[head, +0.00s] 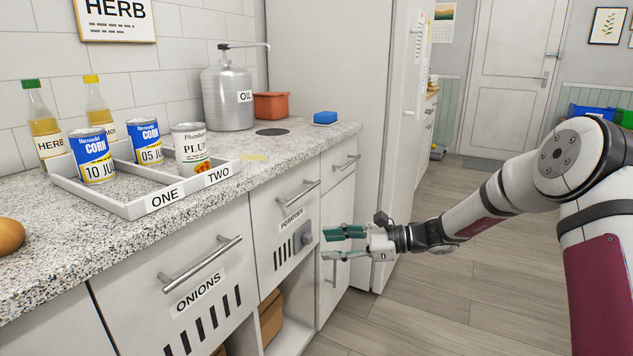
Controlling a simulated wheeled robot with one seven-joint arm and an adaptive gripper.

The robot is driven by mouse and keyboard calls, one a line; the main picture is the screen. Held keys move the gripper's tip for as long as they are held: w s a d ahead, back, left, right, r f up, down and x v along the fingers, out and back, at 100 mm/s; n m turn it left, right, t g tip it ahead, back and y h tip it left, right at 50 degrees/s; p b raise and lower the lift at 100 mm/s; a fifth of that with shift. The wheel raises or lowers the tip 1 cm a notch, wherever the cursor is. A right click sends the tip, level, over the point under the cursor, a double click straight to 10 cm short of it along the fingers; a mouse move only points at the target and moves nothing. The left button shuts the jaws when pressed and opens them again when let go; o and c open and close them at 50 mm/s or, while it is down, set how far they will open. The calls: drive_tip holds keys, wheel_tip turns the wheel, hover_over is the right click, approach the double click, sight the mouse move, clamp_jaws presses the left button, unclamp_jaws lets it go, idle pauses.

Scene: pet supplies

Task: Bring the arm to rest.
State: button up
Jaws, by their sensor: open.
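My gripper (343,243) is at the end of my arm, which reaches in from the right. Its green-tipped fingers are apart, with nothing between them. It is in front of the cabinet fronts, below the counter's edge, near the drawer labelled POTATOES (295,226). I cannot tell from this view how far the fingers are from the cabinet. My arm is bent at the elbow, with the forearm sloping down to the left over the floor.
The granite counter (60,241) holds a tray (130,209) with several cans, two bottles, an OIL canister (229,92), an orange pot (271,106) and a blue sponge (325,117). Bar handles, including the ONIONS drawer's (200,264), jut out. The wooden floor (450,285) at right is clear.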

drive_tip(key=s+r+n+g+h, duration=0.3)
drive_tip(key=s+r+n+h, duration=0.15)
drive_tip(key=s, duration=0.85)
drive_tip(key=s+r+n+g+h, duration=0.25)
drive_tip(key=s+r+n, duration=0.35)
drive_tip(key=s, duration=0.6)
drive_tip(key=s+d+n+t+h, duration=0.1)
drive_tip(key=s+d+n+h, duration=0.2)
drive_tip(key=s, duration=0.5)
drive_tip(key=s+d+n+t+h, duration=0.1)
drive_tip(key=s+d+h, duration=0.1)
drive_tip(key=s+d, duration=0.5)
drive_tip(key=s+d+n+t+h, duration=0.1)
drive_tip(key=s+d+n+h, duration=0.15)
drive_tip(key=s, duration=0.65)
wheel_tip(320, 180, up, 33)
drive_tip(key=d+t+p, duration=0.1)
drive_tip(key=t+p, duration=0.2)
drive_tip(key=p, duration=2.9)
drive_tip(key=shift+d+h, duration=0.25)
drive_tip(key=shift+h, duration=0.1)
drive_tip(key=shift+t, duration=0.25)
